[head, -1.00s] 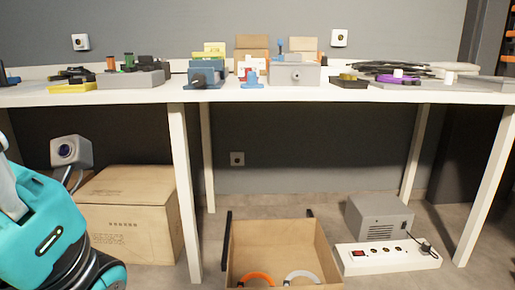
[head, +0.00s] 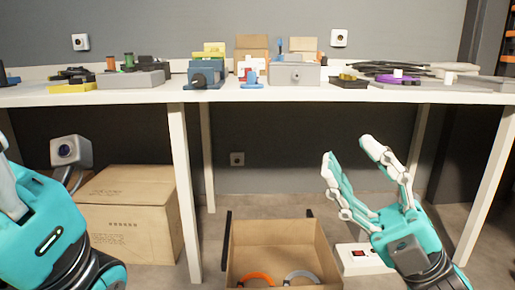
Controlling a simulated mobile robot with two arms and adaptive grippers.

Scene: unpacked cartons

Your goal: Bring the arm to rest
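My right gripper (head: 350,154) is in the lower right of the head view, pointing up and to the left in front of the space under the table. Its fingers are spread apart with nothing between them. It is apart from the table and to the right of the open carton. My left arm comes in at the left edge, and its teal housing shows large. The fingers of my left gripper (head: 8,180) are mostly cut off by the frame edge, so its opening cannot be judged.
A white table (head: 330,94) carries several tools and parts. Below it stand a closed carton (head: 128,215) and an open carton (head: 275,232) holding an orange ring (head: 256,277) and a white ring (head: 301,275). A power strip (head: 352,256) is partly hidden behind my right gripper.

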